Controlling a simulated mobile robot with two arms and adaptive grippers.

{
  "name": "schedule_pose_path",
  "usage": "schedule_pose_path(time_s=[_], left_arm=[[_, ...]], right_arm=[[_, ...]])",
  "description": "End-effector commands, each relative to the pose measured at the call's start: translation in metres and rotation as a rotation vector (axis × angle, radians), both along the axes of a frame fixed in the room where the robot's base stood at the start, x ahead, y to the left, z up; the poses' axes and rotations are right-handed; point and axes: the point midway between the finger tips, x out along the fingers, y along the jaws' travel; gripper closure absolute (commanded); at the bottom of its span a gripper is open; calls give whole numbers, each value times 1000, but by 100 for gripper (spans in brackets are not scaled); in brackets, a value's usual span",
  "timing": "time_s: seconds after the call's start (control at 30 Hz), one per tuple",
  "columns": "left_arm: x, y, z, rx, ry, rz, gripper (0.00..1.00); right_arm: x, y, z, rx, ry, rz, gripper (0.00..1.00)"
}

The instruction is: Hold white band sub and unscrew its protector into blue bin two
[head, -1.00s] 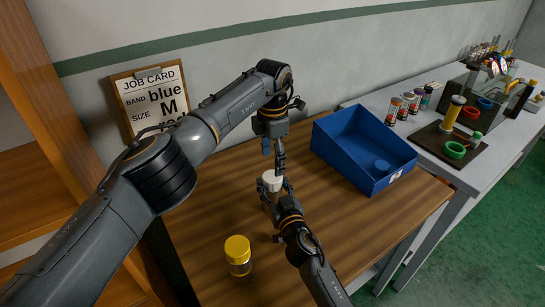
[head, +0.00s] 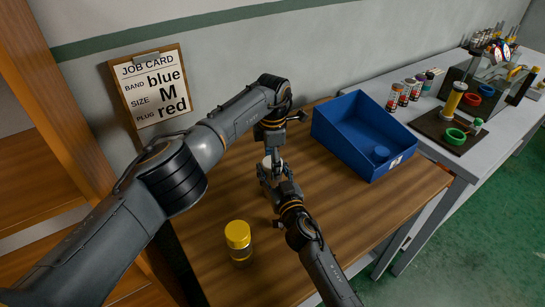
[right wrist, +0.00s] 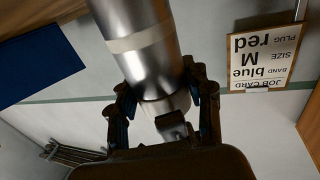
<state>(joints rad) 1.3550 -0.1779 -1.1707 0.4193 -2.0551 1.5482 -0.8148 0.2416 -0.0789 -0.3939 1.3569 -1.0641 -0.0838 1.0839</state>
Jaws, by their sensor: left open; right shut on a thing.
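The sub (right wrist: 150,55) is a silver cylinder with a pale white band, filling the upper middle of the right wrist view. My right gripper (right wrist: 165,104) is shut on it, one finger on each side near its white end. In the head view the white protector (head: 267,162) shows just above my right gripper (head: 268,176), which hides most of the sub. My left gripper (head: 272,150) is open and points down at the protector from above; whether it touches is unclear.
A clear piece with a yellow cap (head: 238,235) stands on the wooden table (head: 330,225) near the front. A job card (head: 150,88) hangs on the wall. The grey bench (head: 432,150) at right holds banded tubes and vises. The table's front right is clear.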

Motion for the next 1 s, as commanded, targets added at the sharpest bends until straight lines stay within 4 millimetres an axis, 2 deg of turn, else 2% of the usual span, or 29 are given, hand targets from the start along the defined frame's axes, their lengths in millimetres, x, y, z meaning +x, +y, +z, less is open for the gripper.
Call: schedule_pose_path(time_s=[0.13,0.17,0.4,0.43,0.53,0.77,1.0], left_arm=[[0,0,0,0,0,0,30],[0,0,0,0,0,0,34],[0,0,0,0,0,0,83],[0,0,0,0,0,0,86],[0,0,0,0,-1,37,86],[0,0,0,0,-1,271,86],[0,0,0,0,-2,291,86]], right_arm=[[0,0,0,1,0,0,100],[0,0,0,1,0,0,100],[0,0,0,1,0,0,100],[0,0,0,1,0,0,100],[0,0,0,1,0,0,100],[0,0,0,0,0,0,100],[0,0,0,-1,0,1,100]])
